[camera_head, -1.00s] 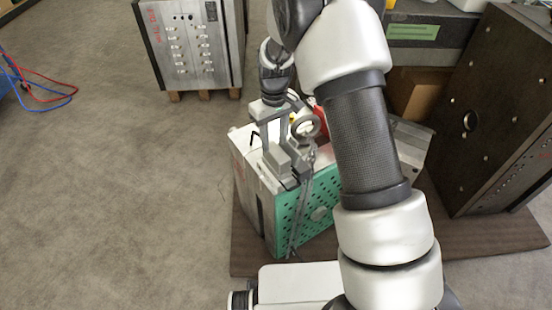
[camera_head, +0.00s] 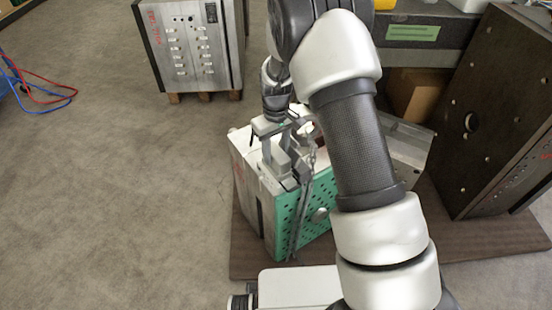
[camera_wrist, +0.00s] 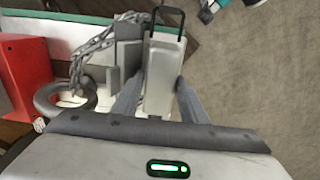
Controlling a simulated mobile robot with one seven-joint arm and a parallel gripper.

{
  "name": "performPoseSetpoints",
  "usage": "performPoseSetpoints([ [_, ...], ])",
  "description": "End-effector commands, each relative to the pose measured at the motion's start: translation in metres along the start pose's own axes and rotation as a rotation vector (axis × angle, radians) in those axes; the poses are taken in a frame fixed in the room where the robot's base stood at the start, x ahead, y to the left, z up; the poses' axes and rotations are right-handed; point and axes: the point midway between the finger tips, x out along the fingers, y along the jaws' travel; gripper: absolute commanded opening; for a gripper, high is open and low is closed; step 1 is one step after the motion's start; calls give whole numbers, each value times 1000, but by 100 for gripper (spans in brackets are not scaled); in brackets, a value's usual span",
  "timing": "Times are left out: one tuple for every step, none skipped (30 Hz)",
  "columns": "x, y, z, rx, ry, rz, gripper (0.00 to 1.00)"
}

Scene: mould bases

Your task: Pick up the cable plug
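The cable plug (camera_wrist: 164,75) is a pale grey block with a black wire loop at its far end. It stands on top of the mould base with the green side (camera_head: 305,215); in the head view the plug (camera_head: 278,162) shows partly behind my fingers. My gripper (camera_wrist: 160,84) is open, with one finger on each side of the plug. The gaps look narrow, and I cannot tell whether either finger touches it. In the head view my gripper (camera_head: 277,150) points down at the top of the mould base.
A grey lifting ring (camera_wrist: 65,98) with a chain (camera_wrist: 95,45) lies left of the plug in the wrist view, beside a red block (camera_wrist: 25,75). A dark plate (camera_head: 490,120) leans at the right. Open floor lies left.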

Motion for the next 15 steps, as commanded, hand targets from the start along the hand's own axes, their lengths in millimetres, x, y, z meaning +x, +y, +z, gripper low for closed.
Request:
performPoseSetpoints([
  [1, 0, 0, 0, 0, 0, 39],
  [1, 0, 0, 0, 0, 0, 39],
  [1, 0, 0, 0, 0, 0, 39],
  [1, 0, 0, 0, 0, 0, 39],
  [1, 0, 0, 0, 0, 0, 39],
  [1, 0, 0, 0, 0, 0, 39],
  [1, 0, 0, 0, 0, 0, 39],
  [1, 0, 0, 0, 0, 0, 39],
  [1, 0, 0, 0, 0, 0, 39],
  [1, 0, 0, 0, 0, 0, 36],
  [1, 0, 0, 0, 0, 0, 31],
  [1, 0, 0, 0, 0, 0, 24],
  [1, 0, 0, 0, 0, 0, 19],
  [1, 0, 0, 0, 0, 0, 14],
  [1, 0, 0, 0, 0, 0, 7],
])
